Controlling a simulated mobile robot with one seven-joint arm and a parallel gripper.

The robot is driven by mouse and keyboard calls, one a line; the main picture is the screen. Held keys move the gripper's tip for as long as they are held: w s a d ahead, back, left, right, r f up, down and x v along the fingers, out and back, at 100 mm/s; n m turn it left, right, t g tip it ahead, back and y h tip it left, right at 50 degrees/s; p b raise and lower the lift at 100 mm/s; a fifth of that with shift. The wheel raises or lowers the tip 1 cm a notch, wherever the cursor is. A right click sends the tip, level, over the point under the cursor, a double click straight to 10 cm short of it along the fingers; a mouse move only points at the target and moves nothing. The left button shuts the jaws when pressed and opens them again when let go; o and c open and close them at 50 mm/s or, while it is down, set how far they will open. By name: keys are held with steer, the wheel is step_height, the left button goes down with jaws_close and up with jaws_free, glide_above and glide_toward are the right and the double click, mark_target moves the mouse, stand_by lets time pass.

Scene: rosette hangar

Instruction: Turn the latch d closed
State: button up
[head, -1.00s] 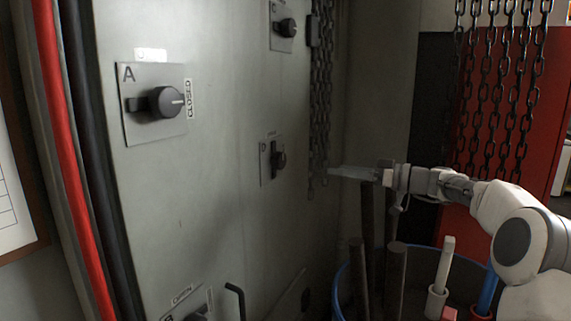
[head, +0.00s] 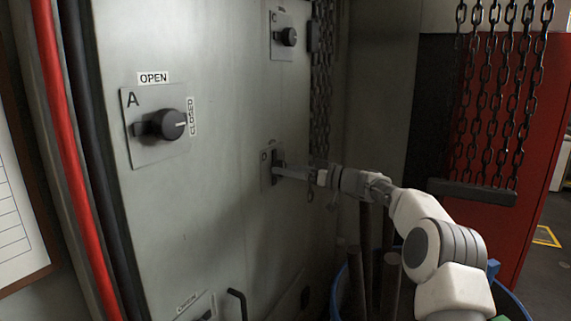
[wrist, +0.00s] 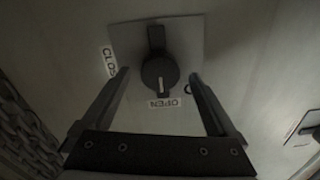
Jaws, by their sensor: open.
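The CLOSED label (wrist: 109,63) is at the plate's left, partly hidden by a finger. My gripper (wrist: 159,76) is open, one finger on each side of the knob in the picture. Gaps show between knob and fingers. In the head view, my gripper (head: 279,171) reaches the latch from the right and covers part of it.
Latch A (head: 172,124) is to the left and another latch (head: 289,37) above. A bent dark handle (head: 236,299) juts out below. Chains (head: 322,85) hang at the cabinet's edge. A blue-rimmed bin (head: 338,288) with upright rods stands below my arm.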

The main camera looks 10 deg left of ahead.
steer(key=shift+w+a, duration=0.2)
steer(key=shift+a, duration=0.4)
steer(key=c, duration=1.4)
